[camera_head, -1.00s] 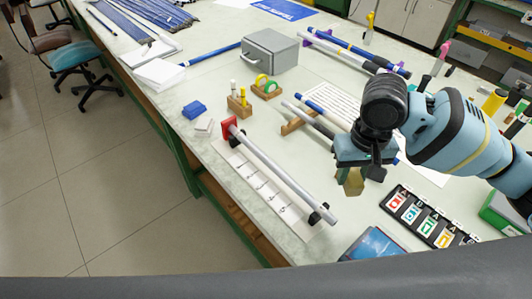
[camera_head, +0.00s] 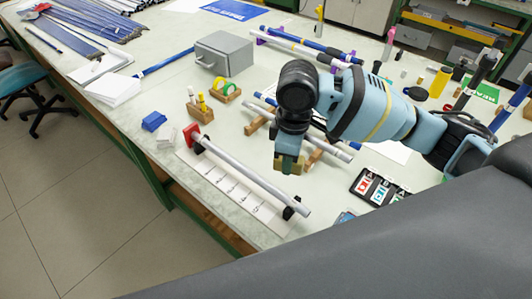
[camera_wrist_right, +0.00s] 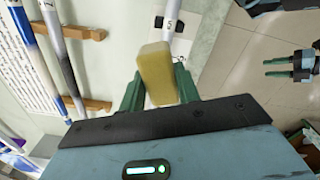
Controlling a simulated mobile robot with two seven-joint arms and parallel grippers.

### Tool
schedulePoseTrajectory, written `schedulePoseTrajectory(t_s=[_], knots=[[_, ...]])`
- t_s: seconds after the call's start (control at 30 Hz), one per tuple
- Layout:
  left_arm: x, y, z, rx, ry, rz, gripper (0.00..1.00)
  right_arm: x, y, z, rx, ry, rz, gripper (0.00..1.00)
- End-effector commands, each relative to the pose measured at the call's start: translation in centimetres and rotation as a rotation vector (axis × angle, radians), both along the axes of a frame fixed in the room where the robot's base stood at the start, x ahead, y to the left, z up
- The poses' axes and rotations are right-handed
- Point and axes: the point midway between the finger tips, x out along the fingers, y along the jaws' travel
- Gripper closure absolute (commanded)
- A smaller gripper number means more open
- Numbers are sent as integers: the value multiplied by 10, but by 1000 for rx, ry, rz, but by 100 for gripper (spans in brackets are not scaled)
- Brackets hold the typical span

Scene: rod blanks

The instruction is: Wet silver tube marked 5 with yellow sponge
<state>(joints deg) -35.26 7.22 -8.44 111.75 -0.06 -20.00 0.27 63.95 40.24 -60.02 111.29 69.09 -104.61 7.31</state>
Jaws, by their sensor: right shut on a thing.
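My right gripper (camera_head: 288,160) is shut on the yellow sponge (camera_wrist_right: 157,75), which also shows below the jaws in the head view (camera_head: 287,166). A silver tube (camera_head: 250,174) lies along a white marked strip, with a red block at its far end. In the wrist view a silver tube with a 5 on it (camera_wrist_right: 171,18) runs just beyond the sponge; the sponge overlaps its lower part. I cannot tell whether they touch. My left gripper (camera_wrist_right: 276,67) shows at the right of the wrist view, its fingers apart and empty.
More tubes lie on wooden rests (camera_wrist_right: 95,104) behind the right gripper. A black tray of coloured cards (camera_head: 378,188) is to the right. A grey box (camera_head: 224,54), a blue block (camera_head: 153,121) and small wooden holders (camera_head: 201,114) stand farther back.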

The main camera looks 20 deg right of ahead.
Motion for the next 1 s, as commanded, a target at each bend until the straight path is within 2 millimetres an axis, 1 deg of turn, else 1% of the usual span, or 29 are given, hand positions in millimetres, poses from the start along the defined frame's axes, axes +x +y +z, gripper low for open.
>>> schedulePoseTrajectory(t_s=[0.1,0.7,0.9,1.0], knots=[[0,0,0,0,0,0,53,6,5,-2,0,-3,221,86],[0,1,0,1,0,-1,53,31,29,-13,-5,-7,1356,86],[0,1,0,1,0,-1,53,37,36,-16,-5,-5,1694,86],[0,1,0,1,0,-1,53,40,38,-18,-7,-4,1814,86]])
